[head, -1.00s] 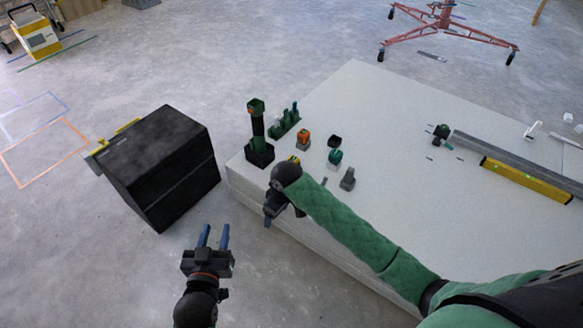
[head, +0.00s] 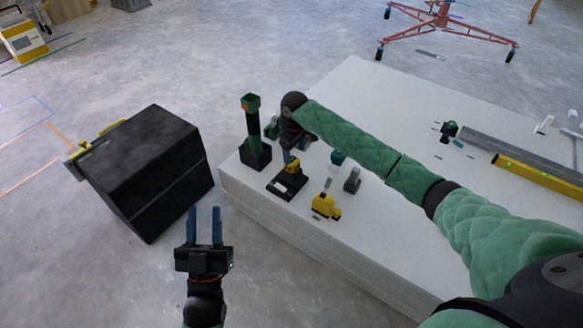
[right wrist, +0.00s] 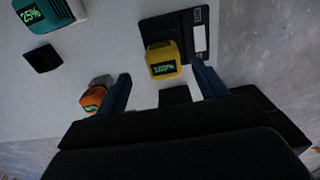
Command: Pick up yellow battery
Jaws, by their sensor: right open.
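The yellow battery (head: 292,167) sits on a black charger (head: 276,186) near the white table's left edge. In the right wrist view the yellow battery (right wrist: 163,68), its display reading about 100%, is on the charger (right wrist: 152,27). My right gripper (head: 289,156) is open just beyond it, above the table. In the right wrist view its blue fingers (right wrist: 162,76) are spread, with the battery showing between and past the tips; contact cannot be told. My left gripper (head: 204,209) is open and empty, off the table between the black case and the front edge.
An orange battery (right wrist: 93,98) is close to one right finger. A teal battery reading 25% (right wrist: 45,14), a yellow tool (head: 324,205), a grey block (head: 352,180) and an upright green tool (head: 252,130) stand nearby. A black case (head: 150,170) is left of the table (head: 400,240).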

